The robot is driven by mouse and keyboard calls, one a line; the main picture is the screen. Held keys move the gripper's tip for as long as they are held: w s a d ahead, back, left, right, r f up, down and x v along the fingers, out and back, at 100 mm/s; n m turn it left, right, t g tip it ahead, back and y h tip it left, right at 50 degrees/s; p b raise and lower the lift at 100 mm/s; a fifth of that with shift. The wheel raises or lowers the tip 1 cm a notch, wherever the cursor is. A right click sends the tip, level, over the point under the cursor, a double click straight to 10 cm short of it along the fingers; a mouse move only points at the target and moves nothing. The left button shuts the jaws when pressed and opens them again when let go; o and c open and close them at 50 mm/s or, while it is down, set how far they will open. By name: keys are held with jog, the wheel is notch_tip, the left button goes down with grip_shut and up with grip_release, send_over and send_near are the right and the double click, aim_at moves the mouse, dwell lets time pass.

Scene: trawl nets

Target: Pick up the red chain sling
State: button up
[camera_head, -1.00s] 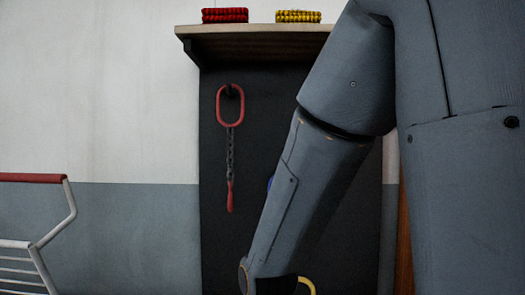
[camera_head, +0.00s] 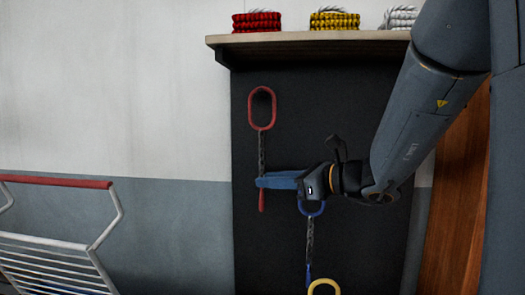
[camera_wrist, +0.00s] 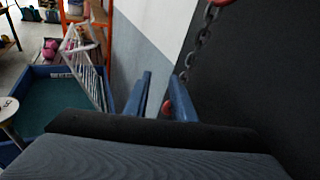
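The red chain sling hangs on a dark board, with its red oval ring (camera_head: 262,108) at the top, a grey chain below and a red lower end (camera_head: 262,202). My gripper (camera_head: 260,182) points left, and its blue fingertips overlap the sling just above that red end. In the wrist view, the two blue fingers (camera_wrist: 164,80) stand apart. The grey chain (camera_wrist: 203,42) runs past on their right, and the red end (camera_wrist: 168,106) shows low, close beside the right finger. I cannot tell whether they touch. My gripper holds nothing.
A blue ring (camera_head: 311,208) with a chain hangs just below my wrist, and a yellow ring (camera_head: 323,286) is lower. A shelf (camera_head: 300,40) above carries red, yellow and white rope coils. A white rack with a red bar (camera_head: 60,182) stands at the left.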

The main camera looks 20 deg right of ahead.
aim_at(262, 152)
jog(key=d+r+m+t, duration=0.1)
jog(key=r, duration=0.1)
jog(key=w+d+r+m, duration=0.1)
jog(key=r, duration=0.1)
jog(key=w+d+r+t+p, duration=0.1)
jog(key=r, duration=0.1)
jog(key=shift+w+d+m+t, duration=0.1)
jog(key=shift+w+m+t, duration=0.2)
jog(key=shift+m, duration=0.1)
jog(key=shift+f+p+x, duration=0.15)
jog(key=shift+p+x, duration=0.6)
jog(key=shift+x, duration=0.9)
jog(key=shift+f+p+x, duration=0.1)
jog(key=shift+p+x, duration=0.65)
jog(key=shift+x, duration=0.9)
jog(key=shift+w+d, duration=0.1)
jog(key=shift+d, duration=0.05)
grip_shut()
jog(key=shift+r, duration=0.1)
